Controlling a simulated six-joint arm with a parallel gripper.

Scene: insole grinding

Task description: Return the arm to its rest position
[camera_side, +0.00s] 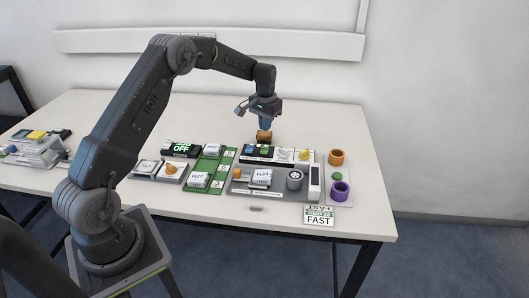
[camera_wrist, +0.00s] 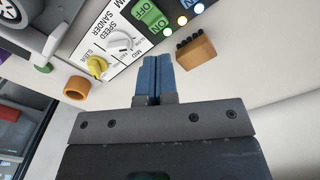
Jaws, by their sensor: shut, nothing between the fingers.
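My gripper (camera_side: 266,122) hangs from the bent arm over the back of the work area, above and close to the sander control panel. In the wrist view its two blue fingers (camera_wrist: 157,80) are together with nothing between them. The control panel (camera_wrist: 125,35) shows a green OFF button, a white speed dial (camera_wrist: 122,42) and a yellow knob (camera_wrist: 96,66). An orange-brown block with dark pegs (camera_wrist: 195,50) stands just beside the fingertips, apart from them as far as I can tell. It also shows below my gripper in the side view (camera_side: 264,136).
A grey tray (camera_side: 235,187) holds a box marked H34 (camera_side: 261,177). Green mat (camera_side: 203,187) with white boxes lies left of it. An orange ring (camera_side: 336,157), a purple ring (camera_side: 340,190) and a FAST sign (camera_side: 319,216) are at the right. The table's back (camera_side: 200,110) is clear.

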